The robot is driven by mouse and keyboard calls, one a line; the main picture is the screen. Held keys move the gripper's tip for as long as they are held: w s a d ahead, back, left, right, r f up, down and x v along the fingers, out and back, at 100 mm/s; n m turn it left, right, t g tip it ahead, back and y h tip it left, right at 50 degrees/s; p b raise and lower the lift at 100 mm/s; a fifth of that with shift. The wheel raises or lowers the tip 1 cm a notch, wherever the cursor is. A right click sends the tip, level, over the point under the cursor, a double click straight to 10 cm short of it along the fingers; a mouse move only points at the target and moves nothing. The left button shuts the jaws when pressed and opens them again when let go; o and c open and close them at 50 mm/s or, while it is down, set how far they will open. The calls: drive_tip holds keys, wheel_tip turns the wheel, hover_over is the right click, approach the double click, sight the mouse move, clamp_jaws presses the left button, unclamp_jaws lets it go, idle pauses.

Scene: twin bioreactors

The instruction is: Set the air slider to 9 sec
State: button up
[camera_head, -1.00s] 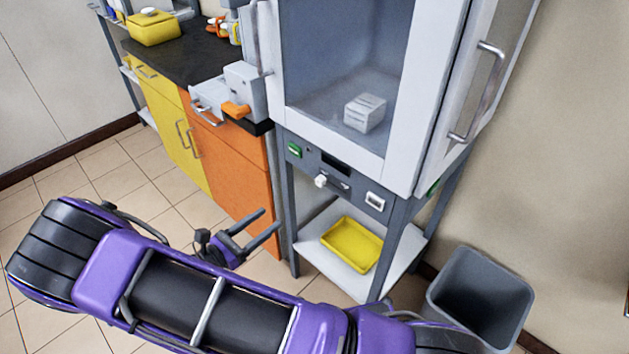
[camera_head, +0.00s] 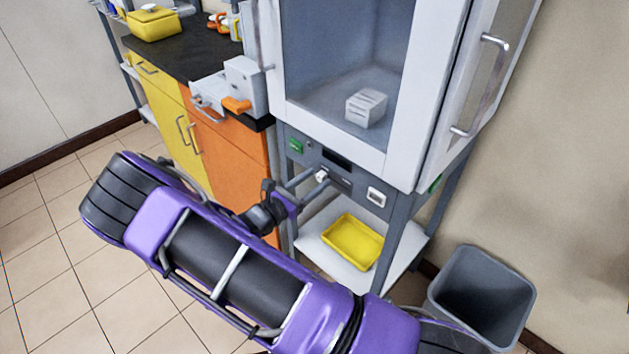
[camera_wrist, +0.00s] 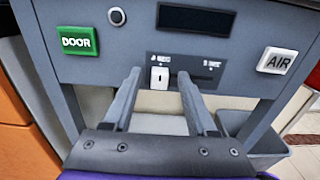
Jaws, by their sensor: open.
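The air slider's white knob (camera_wrist: 160,78) sits at the left end of its dark slot plate on the grey panel (camera_wrist: 110,62). Small labels stand above each end of the slot; they are too blurred to read surely. The knob also shows in the head view (camera_head: 321,175). My gripper (camera_wrist: 160,73) is open, with one finger to the left of the knob and one to the right, both apart from it. In the head view my gripper (camera_head: 309,182) reaches up to the panel front.
A white AIR button (camera_wrist: 277,61) is right of the slider and a green DOOR button (camera_wrist: 79,42) left. A dark display (camera_wrist: 195,20) is above. Below are a shelf with a yellow tray (camera_head: 352,242) and a grey bin (camera_head: 480,300). An orange cabinet (camera_head: 228,160) stands left.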

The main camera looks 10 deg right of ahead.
clamp_jaws()
idle(0.3)
idle(1.2)
